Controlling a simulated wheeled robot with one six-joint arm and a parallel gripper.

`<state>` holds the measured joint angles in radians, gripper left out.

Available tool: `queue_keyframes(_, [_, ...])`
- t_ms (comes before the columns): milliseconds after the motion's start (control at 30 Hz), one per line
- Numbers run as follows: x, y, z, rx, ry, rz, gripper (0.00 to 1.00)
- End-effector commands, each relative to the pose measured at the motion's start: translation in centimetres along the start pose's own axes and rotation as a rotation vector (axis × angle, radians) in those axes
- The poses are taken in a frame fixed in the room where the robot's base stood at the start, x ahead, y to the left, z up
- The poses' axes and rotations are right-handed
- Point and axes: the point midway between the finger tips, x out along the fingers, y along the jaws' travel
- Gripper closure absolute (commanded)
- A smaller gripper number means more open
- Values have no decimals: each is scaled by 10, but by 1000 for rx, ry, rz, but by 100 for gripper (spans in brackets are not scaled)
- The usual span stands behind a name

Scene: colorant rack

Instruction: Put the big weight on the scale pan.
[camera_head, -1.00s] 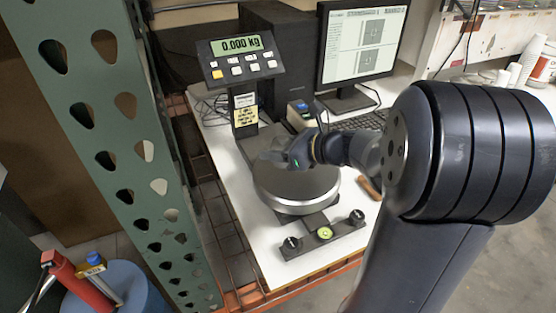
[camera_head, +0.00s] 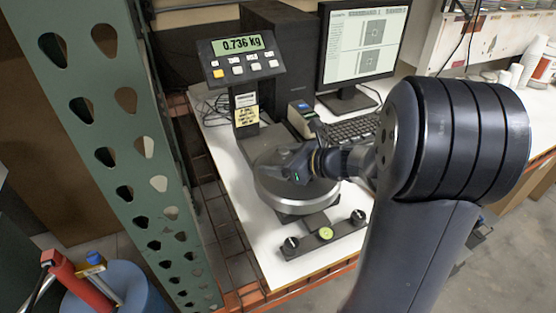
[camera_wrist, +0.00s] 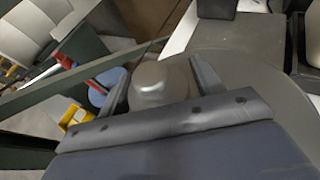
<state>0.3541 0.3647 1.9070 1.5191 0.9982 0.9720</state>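The big weight (camera_wrist: 160,84), a smooth grey metal piece, shows between my gripper's two fingers in the wrist view. In the head view the gripper hides most of it. My gripper (camera_head: 276,168) is low over the round metal scale pan (camera_head: 303,198), with its fingers at the pan's upper left part. The wrist view shows one finger on each side of the weight, close to it; whether they press on it is unclear. The scale display (camera_head: 243,45) reads 0.736 kg.
A green perforated rack post (camera_head: 110,150) stands left of the white table. A monitor (camera_head: 363,45) and a keyboard (camera_head: 352,129) are behind the scale. A bar with a green bubble level (camera_head: 326,233) lies in front of the pan. A blue container (camera_head: 118,290) is at lower left.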

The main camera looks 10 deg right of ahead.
Motion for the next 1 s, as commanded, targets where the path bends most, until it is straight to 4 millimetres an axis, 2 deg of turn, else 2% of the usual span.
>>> queue_keyframes(433, [-5,-1,4,-1,-1,-2,31])
queue_keyframes(567, [-25,-2,3,-3,-1,-5,31])
queue_keyframes(800, [-74,-2,3,0,-1,-6,31])
queue_keyframes(1000, [-105,-1,3,0,-1,-4,31])
